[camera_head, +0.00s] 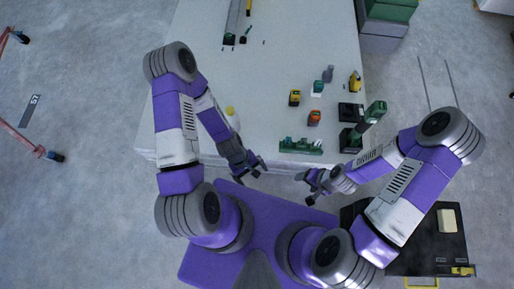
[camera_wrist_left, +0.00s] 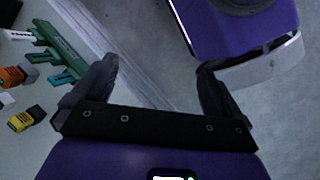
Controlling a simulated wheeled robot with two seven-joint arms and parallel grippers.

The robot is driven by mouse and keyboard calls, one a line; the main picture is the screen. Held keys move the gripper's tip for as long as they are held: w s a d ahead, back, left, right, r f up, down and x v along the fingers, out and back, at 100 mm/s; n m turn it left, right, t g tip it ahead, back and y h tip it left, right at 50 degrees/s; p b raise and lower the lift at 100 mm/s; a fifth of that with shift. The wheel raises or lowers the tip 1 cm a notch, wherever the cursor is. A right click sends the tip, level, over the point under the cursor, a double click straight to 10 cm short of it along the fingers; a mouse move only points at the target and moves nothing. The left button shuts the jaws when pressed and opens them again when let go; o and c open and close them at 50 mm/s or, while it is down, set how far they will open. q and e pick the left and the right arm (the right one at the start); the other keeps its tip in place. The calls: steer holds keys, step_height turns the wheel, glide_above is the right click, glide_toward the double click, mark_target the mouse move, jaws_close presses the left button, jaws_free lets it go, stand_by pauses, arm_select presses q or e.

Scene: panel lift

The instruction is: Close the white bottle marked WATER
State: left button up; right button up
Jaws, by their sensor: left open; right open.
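A small white bottle-like object (camera_head: 234,123) with a yellow top (camera_head: 230,111) stands on the white table (camera_head: 265,90), partly hidden behind my left forearm. Its lettering is too small to read, and I cannot tell whether the yellow top is a lid or how it sits. My left gripper (camera_head: 254,170) is open and empty just off the table's front edge, below and right of this object. In the left wrist view its fingers (camera_wrist_left: 155,80) are apart with only floor and table edge between them. My right gripper (camera_head: 310,187) is open, also in front of the table edge.
A green rack (camera_head: 300,146) lies at the table's front edge; it also shows in the left wrist view (camera_wrist_left: 60,50). Several small yellow, orange and green tools stand to the right, near a green drill (camera_head: 375,112). A black case (camera_head: 430,245) is on the floor at right. The table's middle is clear.

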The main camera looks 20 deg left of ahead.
arm_select(q)
steer(key=shift+w+d+r+m+t, duration=0.25)
steer(key=shift+w+r+m, duration=0.2)
steer(key=shift+m, duration=0.8)
steer(key=shift+w+d+r+m+t, duration=0.1)
steer(key=shift+w+r+m+t, duration=0.25)
steer(key=shift+m, duration=0.85)
steer(key=shift+w+d+r+m+t, duration=0.2)
steer(key=shift+w+r+m+t, duration=0.25)
steer(key=shift+m, duration=0.8)
steer(key=shift+f, duration=0.1)
